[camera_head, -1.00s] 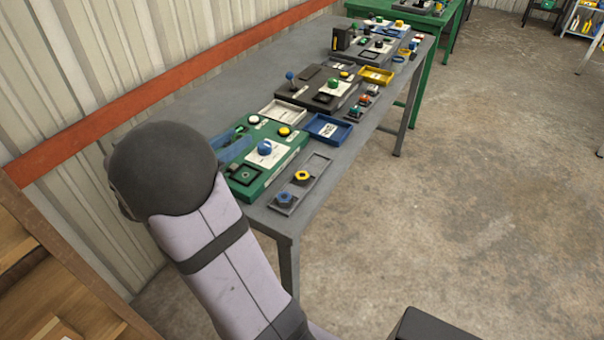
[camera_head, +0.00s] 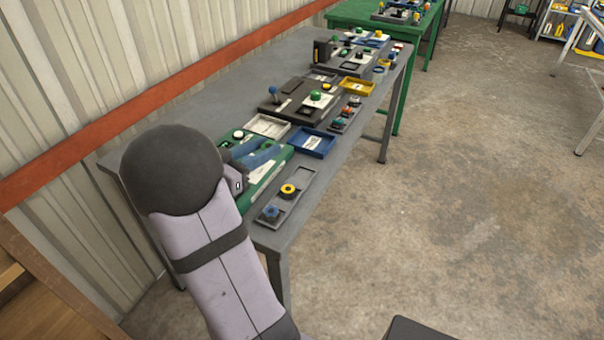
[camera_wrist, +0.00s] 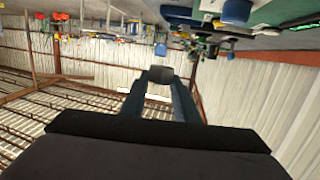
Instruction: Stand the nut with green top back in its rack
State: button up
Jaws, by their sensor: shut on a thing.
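My gripper (camera_head: 258,155) reaches over the green panel (camera_head: 266,190) on the grey bench, its blue fingers pointing to the right. In the wrist view my gripper (camera_wrist: 159,84) is shut on a dark grey thing (camera_wrist: 160,74) between its fingertips. This looks like the nut, but its green top does not show. The grey rack (camera_head: 301,189) lies at the bench's near edge. It holds a yellow nut (camera_head: 288,190) and, nearer me, a blue nut (camera_head: 271,213). Its far end looks bare.
A blue tray (camera_head: 326,144) lies just beyond the rack, with a white tray (camera_head: 270,124) to its left. A dark panel (camera_head: 291,108) with knobs stands farther along the bench. Open floor lies right of the bench.

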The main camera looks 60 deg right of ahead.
jog(key=s+d+r+m+g+y+p, duration=0.15)
jog(key=s+d, duration=0.35)
jog(key=s, duration=0.7)
jog(key=s+d+m+g+p, duration=0.25)
jog(key=s+d, duration=0.25)
jog(key=s, duration=0.7)
jog(key=s+d+r+m+g+y+p, duration=0.15)
jog(key=s+d, duration=0.25)
jog(key=s, duration=0.7)
jog(key=w+d+n+t+h, duration=0.3)
jog(key=w+d+n+t, duration=0.1)
jog(key=w+n+t, duration=0.1)
jog(key=n+t+y, duration=0.5)
jog(key=n+t, duration=0.7)
jog(key=t, duration=0.4)
send_over(305, 180)
notch_tip(305, 180, down, 6)
jog(key=f, duration=0.1)
jog(key=shift+g+h, duration=0.25)
jog(key=shift+h, duration=0.05)
jog(key=shift+d+f+p, duration=0.1)
jog(key=shift+f+p, duration=0.65)
jog(key=shift+f, duration=1.9)
jog(key=shift+f, duration=0.15)
